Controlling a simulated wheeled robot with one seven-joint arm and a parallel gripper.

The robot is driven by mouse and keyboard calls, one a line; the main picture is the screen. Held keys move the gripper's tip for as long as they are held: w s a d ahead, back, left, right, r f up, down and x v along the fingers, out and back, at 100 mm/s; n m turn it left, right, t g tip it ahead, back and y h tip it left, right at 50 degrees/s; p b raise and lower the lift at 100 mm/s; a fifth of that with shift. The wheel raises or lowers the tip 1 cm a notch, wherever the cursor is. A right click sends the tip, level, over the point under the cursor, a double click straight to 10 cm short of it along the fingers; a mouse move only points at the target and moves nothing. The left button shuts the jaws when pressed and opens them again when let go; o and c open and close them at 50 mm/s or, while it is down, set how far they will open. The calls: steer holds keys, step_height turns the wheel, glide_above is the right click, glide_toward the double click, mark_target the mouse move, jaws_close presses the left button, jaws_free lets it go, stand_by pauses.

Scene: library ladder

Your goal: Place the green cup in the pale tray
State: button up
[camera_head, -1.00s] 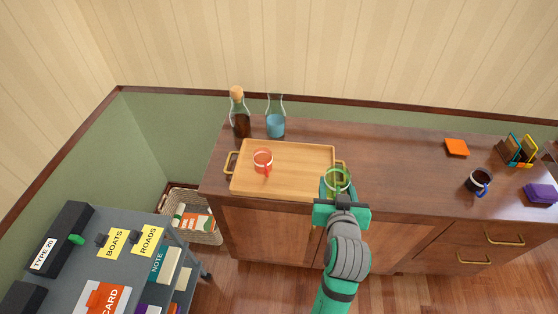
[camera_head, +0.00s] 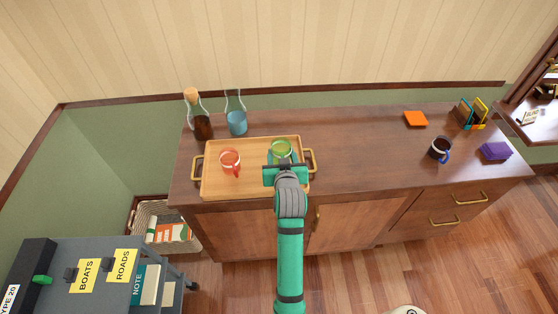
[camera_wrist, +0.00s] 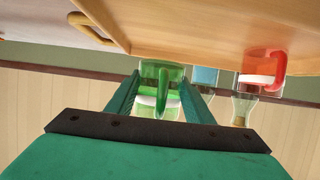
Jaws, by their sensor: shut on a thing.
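The green cup (camera_head: 280,149) is see-through and shows at the right part of the pale wooden tray (camera_head: 235,189) in the head view. My gripper (camera_head: 281,164) is shut on the cup, with a finger on each side of it in the wrist view (camera_wrist: 160,102). There the green cup (camera_wrist: 165,75) has its handle toward the camera. The tray (camera_wrist: 190,25) shows along the top of that upside-down picture. Whether the cup touches the tray floor cannot be told. The gripper body hides part of the cup and the tray's front right.
A red cup (camera_head: 230,161) stands in the tray's left half. A corked bottle (camera_head: 197,118) and a blue-filled glass vessel (camera_head: 237,122) stand behind the tray. A dark mug (camera_head: 440,149) and an orange square (camera_head: 416,118) lie far right. The counter between is clear.

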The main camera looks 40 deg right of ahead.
steer(key=shift+w+d+f, duration=0.1)
steer(key=shift+w+f, duration=0.7)
steer(key=shift+f, duration=1.6)
steer(key=shift+f, duration=0.15)
steer(key=o, duration=1.1)
steer(key=shift+o, duration=0.2)
steer(key=v, duration=1.2)
steer(key=shift+s+d, duration=0.1)
